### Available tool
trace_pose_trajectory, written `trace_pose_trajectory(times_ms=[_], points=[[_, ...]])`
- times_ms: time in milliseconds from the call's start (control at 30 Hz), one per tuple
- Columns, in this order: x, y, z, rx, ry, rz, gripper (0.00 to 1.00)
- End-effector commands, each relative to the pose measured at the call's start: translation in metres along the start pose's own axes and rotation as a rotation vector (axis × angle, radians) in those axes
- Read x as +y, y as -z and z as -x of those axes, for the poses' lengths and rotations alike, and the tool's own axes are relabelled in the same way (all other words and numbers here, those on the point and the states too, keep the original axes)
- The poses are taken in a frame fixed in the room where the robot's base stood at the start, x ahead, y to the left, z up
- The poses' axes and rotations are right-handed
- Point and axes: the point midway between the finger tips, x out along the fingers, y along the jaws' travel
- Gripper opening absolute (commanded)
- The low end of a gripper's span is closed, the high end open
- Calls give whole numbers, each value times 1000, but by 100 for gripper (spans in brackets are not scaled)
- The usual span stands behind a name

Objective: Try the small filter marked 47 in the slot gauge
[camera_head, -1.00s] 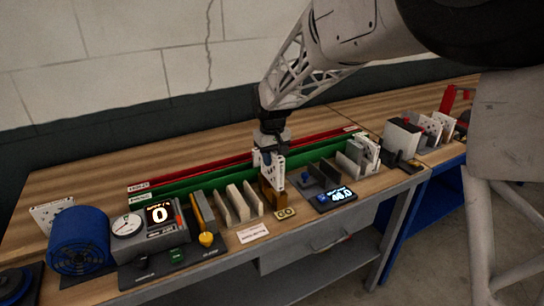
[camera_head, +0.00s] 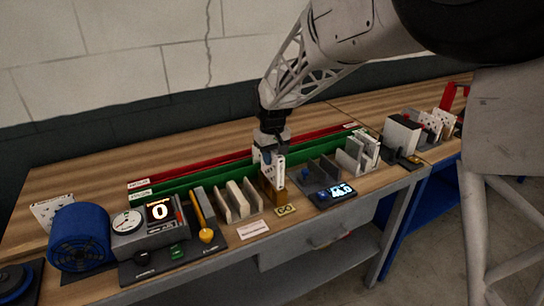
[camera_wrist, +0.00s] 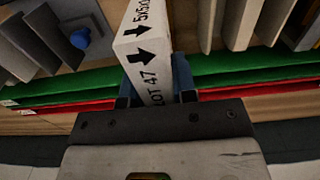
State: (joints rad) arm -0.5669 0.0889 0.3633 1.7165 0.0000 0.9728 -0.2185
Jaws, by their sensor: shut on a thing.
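My gripper (camera_head: 271,150) is shut on a white filter (camera_head: 273,170) with dark dots on its face. In the wrist view my gripper (camera_wrist: 155,85) has blue-tipped fingers on both sides of the filter (camera_wrist: 143,62), whose edge shows arrows, "LOT 47" and part of a size marking. In the head view the filter stands upright at the brass slot gauge (camera_head: 275,197), with a "GO" plate (camera_head: 285,210) in front. The filter's lower end meets the brass in the picture; I cannot tell how deep it sits in the slot.
A cream-divided rack (camera_head: 236,203) stands left of the gauge, a grey block with a lit display (camera_head: 342,190) right. Green (camera_head: 200,180) and red (camera_head: 215,164) rails run behind. A dial unit (camera_head: 128,222) and blue fan (camera_head: 78,240) stand far left. More filters (camera_head: 367,148) stand right.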

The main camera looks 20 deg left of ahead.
Motion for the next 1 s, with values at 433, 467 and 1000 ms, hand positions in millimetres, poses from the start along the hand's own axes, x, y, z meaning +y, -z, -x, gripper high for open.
trace_pose_trajectory(times_ms=[433,467,1000], points=[[0,0,-4,0,0,0,2],[0,0,-4,0,0,0,2],[0,0,-11,0,0,0,2]])
